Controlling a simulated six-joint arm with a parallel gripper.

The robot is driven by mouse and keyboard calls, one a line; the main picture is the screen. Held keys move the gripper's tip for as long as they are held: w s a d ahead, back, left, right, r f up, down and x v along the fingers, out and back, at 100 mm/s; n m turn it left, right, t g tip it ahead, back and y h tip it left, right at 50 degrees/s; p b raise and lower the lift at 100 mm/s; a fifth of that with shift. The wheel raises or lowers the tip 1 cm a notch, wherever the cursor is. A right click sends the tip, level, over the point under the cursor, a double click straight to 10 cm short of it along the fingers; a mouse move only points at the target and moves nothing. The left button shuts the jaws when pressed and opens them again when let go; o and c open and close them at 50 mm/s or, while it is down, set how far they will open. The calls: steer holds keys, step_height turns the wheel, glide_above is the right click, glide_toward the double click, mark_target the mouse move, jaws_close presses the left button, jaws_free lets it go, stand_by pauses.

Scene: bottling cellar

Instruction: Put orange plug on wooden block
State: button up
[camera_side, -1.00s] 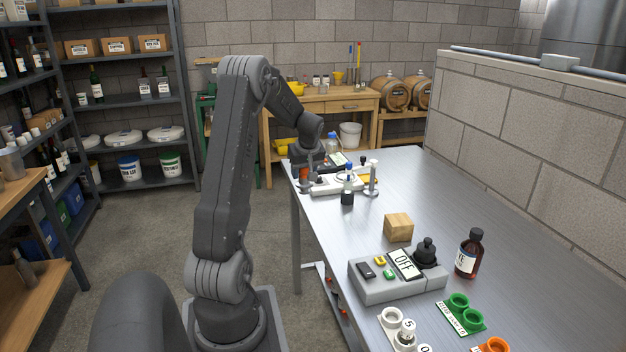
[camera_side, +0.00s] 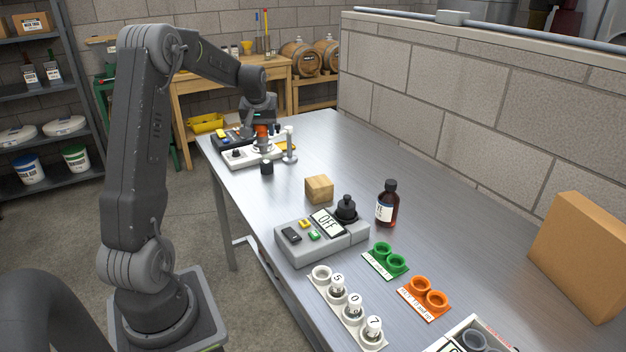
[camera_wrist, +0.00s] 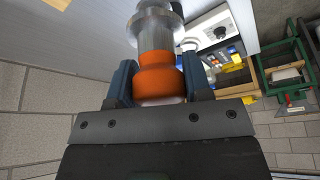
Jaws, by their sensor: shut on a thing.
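My gripper (camera_side: 261,121) points down over the white device at the far end of the table. The orange plug (camera_side: 262,131) is between its jaws. In the wrist view my gripper (camera_wrist: 160,82) has its two blue fingers shut on either side of the plug (camera_wrist: 160,70). A grey metal cylindrical part (camera_wrist: 156,30) continues beyond the plug; I cannot tell whether it belongs to the plug or to the device. The wooden block (camera_side: 319,189) stands on the table, nearer the camera and apart from my gripper. Its top is bare.
The white device (camera_side: 238,158) is below my gripper, with a pale post (camera_side: 290,146) and a small black cup (camera_side: 267,168) close by. A grey box with an OFF display (camera_side: 300,243) and a brown bottle (camera_side: 387,204) stand near the block. The right-hand tabletop is mostly clear.

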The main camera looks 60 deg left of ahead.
steer(key=w+d+r+m, duration=0.2)
steer(key=w+d+m, duration=0.1)
steer(key=w, duration=0.1)
glide_above(320, 180)
steer(key=shift+t+h, duration=0.3)
steer(key=shift+t, duration=0.1)
steer(key=shift+a+f, duration=0.1)
steer(key=shift+f, duration=5.55)
steer(key=shift+f, duration=0.1)
steer(key=o, duration=1)
